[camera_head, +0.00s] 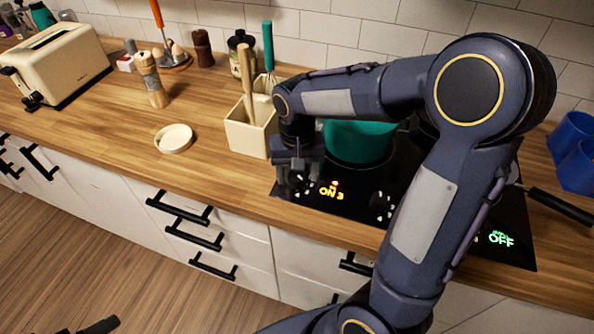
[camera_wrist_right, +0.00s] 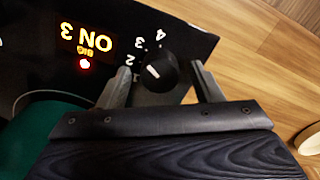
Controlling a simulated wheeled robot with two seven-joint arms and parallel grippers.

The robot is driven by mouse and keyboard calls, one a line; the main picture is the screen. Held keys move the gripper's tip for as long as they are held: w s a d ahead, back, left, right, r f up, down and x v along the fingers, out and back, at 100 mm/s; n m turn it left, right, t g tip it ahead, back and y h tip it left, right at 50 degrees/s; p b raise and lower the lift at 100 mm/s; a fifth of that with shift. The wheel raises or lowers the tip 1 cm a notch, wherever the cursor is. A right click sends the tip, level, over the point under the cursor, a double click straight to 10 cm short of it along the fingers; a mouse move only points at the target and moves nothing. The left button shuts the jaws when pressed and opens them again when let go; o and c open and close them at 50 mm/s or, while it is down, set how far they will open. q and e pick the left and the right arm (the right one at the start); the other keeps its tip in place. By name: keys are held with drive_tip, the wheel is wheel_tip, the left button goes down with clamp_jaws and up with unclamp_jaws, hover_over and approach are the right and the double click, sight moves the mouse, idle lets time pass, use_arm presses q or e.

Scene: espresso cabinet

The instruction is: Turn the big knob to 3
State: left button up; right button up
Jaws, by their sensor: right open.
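The big knob (camera_wrist_right: 160,74) is a round black dial with a white mark, at the hob's edge in the right wrist view. The numbers beside it include 2, 3 and 4. The display (camera_wrist_right: 88,41) reads ON 3 with BIG under it and a red light; in the head view the display (camera_head: 331,193) also reads ON 3. My right gripper (camera_wrist_right: 165,78) is open, with one finger on each side of the knob; whether they touch it is unclear. In the head view my right gripper (camera_head: 298,180) hides the knob. A dark part at bottom left (camera_head: 98,326) may be my left gripper.
A teal pot (camera_head: 357,142) stands on the black hob, behind the gripper. A cream utensil holder (camera_head: 247,137) is close on the left. A second display (camera_head: 501,239) reads OFF at the hob's right. The wooden counter (camera_head: 115,135) is clear at its front left.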

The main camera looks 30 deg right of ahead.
sight(297, 175)
wheel_tip(297, 175, up, 8)
drive_tip(key=shift+f, duration=0.1)
idle(0.4)
idle(0.4)
drive_tip(key=s+a+n+t+y, duration=0.1)
drive_tip(key=s+a+t+y, duration=0.1)
drive_tip(key=s, duration=0.6)
drive_tip(key=s+a+f+n+t+y, duration=0.1)
drive_tip(key=s+a+t, duration=0.1)
drive_tip(key=s, duration=0.7)
drive_tip(key=shift+a+f+n+t+y, duration=0.25)
drive_tip(key=shift+n+t+y, duration=0.15)
drive_tip(key=shift+t, duration=0.5)
